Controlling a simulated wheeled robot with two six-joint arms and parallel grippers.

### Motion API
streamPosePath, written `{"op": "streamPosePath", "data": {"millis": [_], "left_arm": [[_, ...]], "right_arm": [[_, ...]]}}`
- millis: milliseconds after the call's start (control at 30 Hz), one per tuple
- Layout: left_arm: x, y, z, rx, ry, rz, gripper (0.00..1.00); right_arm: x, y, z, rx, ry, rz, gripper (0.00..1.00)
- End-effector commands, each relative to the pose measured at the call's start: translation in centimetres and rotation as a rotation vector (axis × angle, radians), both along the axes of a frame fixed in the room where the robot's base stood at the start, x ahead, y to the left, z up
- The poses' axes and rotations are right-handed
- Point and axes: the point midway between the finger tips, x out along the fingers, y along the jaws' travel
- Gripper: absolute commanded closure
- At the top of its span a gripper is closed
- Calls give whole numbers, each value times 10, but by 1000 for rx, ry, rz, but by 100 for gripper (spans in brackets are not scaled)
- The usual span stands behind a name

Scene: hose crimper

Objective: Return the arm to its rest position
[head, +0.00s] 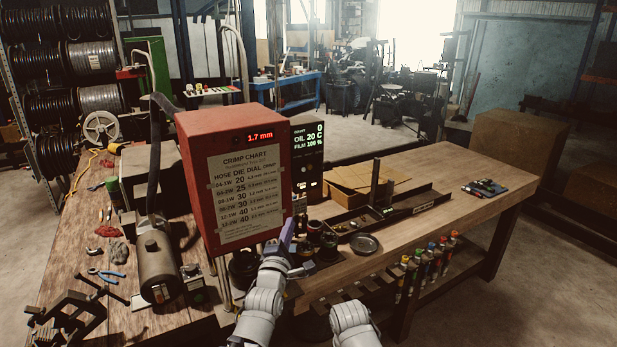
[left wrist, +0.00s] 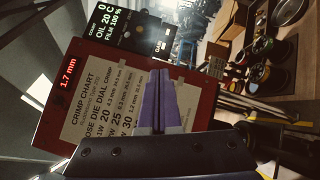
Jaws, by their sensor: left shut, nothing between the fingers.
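My left arm reaches up from the bottom of the head view. Its gripper (head: 287,232) has purple fingers and is at the lower right edge of the red crimper (head: 196,160). In the left wrist view the two purple fingers of this gripper (left wrist: 160,84) lie together with nothing between them. They show in front of the crimper's chart panel (left wrist: 92,120); I cannot tell whether they touch it. A white link of my right arm shows at the bottom of the head view, but its gripper is out of sight.
The wooden workbench (head: 455,185) runs to the right. A round dish (head: 365,243) and dark cups lie just right of my left gripper. A dark display box (head: 307,155) stands behind the crimper. A grey cylinder (head: 157,262) is at left.

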Motion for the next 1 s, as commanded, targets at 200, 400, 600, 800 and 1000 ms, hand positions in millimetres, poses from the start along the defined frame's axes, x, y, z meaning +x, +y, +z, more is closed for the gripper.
{"op": "streamPosePath", "data": {"millis": [200,400,600,800,1000], "left_arm": [[-17,-42,-137,595,388,-131,100],[-75,-62,-246,1162,679,-452,100],[-157,-63,-317,1617,848,-934,100],[-219,-55,-342,1837,887,-1359,100],[-242,-50,-344,1892,882,-1539,100]], "right_arm": [[0,0,-35,-1,0,3,50],[0,0,-59,-2,0,7,50],[0,0,-81,-2,0,10,50],[0,0,-94,-3,0,12,50],[0,0,-97,-3,0,13,50]]}}
